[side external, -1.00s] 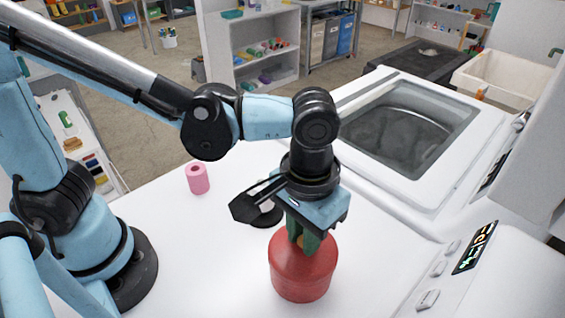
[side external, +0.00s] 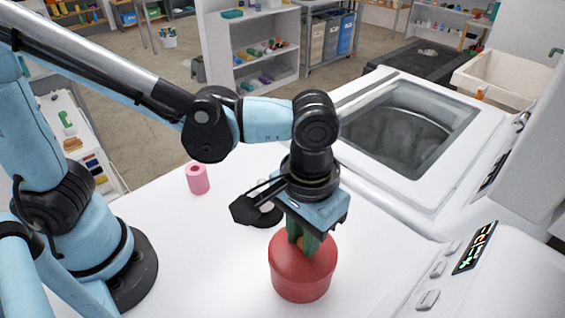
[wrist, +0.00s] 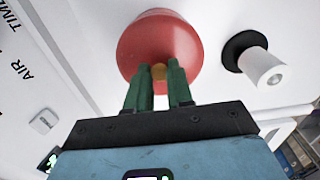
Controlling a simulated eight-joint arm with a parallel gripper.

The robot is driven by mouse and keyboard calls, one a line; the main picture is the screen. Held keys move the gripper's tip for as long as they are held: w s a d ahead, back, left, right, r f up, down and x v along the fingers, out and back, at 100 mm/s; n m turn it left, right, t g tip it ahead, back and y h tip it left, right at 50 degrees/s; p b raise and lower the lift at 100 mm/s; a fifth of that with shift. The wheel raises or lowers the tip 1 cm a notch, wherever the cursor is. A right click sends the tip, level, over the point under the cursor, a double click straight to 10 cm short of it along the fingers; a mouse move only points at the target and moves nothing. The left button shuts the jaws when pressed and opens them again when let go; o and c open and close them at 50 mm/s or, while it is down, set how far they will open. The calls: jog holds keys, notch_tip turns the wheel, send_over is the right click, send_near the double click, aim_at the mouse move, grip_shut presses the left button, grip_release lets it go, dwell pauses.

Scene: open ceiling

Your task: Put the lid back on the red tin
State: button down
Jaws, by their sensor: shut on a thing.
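The red tin (side external: 301,283) stands upright on the white top at the front. Its red lid (side external: 318,255) is at the mouth of the tin, under my gripper (side external: 304,243). In the wrist view my gripper (wrist: 159,70) has its green fingers closed on the small tan knob (wrist: 159,72) of the lid (wrist: 158,55). The lid looks level and against the tin, but I cannot tell whether it is fully seated. The fingers and wrist hide part of the lid in the side view.
A pink cylinder (side external: 198,178) stands to the left. A white cylinder with a black disc (wrist: 262,66) stands near the tin, partly hidden by my wrist in the side view. The top's left-front is clear.

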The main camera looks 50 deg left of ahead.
dwell(0.3)
jog(key=shift+c, duration=2.2)
grip_release()
jog(key=shift+r, duration=3.5)
grip_shut()
jog(key=shift+f, duration=1.55)
